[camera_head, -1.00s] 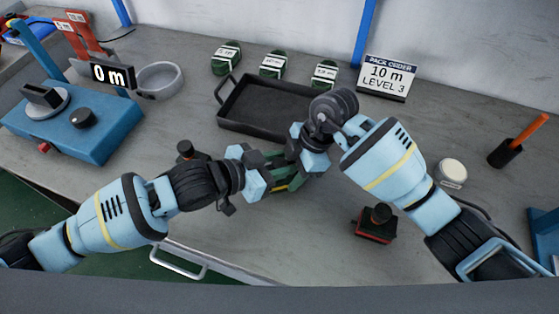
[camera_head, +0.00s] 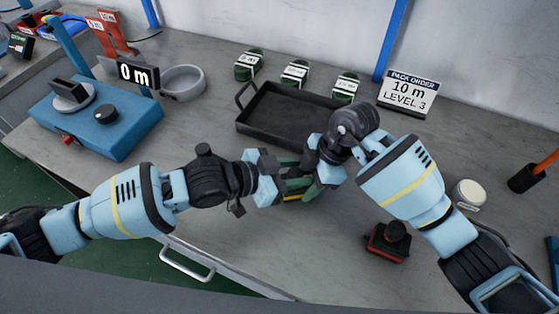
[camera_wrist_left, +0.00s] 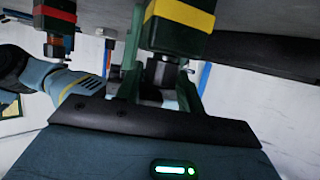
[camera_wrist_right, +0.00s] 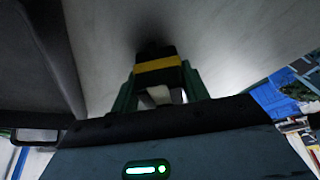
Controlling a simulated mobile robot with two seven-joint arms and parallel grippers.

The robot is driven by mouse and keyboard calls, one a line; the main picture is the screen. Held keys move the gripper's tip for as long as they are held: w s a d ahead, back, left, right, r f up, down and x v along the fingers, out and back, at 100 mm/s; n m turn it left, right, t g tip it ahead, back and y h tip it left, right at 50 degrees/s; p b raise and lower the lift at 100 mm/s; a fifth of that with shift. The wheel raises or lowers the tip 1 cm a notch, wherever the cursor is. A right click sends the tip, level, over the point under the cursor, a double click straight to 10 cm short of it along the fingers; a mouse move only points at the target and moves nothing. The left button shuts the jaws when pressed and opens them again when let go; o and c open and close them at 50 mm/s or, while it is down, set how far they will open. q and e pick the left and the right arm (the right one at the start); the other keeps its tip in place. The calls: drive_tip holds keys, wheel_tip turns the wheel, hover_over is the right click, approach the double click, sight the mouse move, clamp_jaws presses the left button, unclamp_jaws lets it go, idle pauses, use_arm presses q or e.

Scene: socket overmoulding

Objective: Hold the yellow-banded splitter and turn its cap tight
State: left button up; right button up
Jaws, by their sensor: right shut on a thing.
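The yellow-banded splitter (camera_head: 292,196) is held above the bench between my two grippers, mostly hidden by them in the head view. My right gripper (camera_wrist_right: 160,85) is shut on it, and its yellow band (camera_wrist_right: 158,64) lies between the green fingers. In the left wrist view the splitter's dark green body with yellow band (camera_wrist_left: 180,22) is just beyond my left fingers. My left gripper (camera_wrist_left: 162,85) has its fingers on either side of a dark round part (camera_wrist_left: 161,72), which looks like the cap. Whether they touch it is unclear.
A red-banded splitter (camera_head: 388,241) stands on the bench at right; a dark knob (camera_head: 204,150) shows behind my left wrist. A black tray (camera_head: 243,128) lies behind the grippers. A blue machine (camera_head: 95,125) and grey bowl (camera_head: 182,82) are left. Green coils (camera_head: 295,73) stand behind the tray.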

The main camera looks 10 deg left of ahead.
use_arm(q)
drive_tip(key=shift+s+d+f+n+t, duration=0.1)
drive_tip(key=shift+s+d+n+t, duration=0.2)
drive_tip(key=shift+n, duration=0.2)
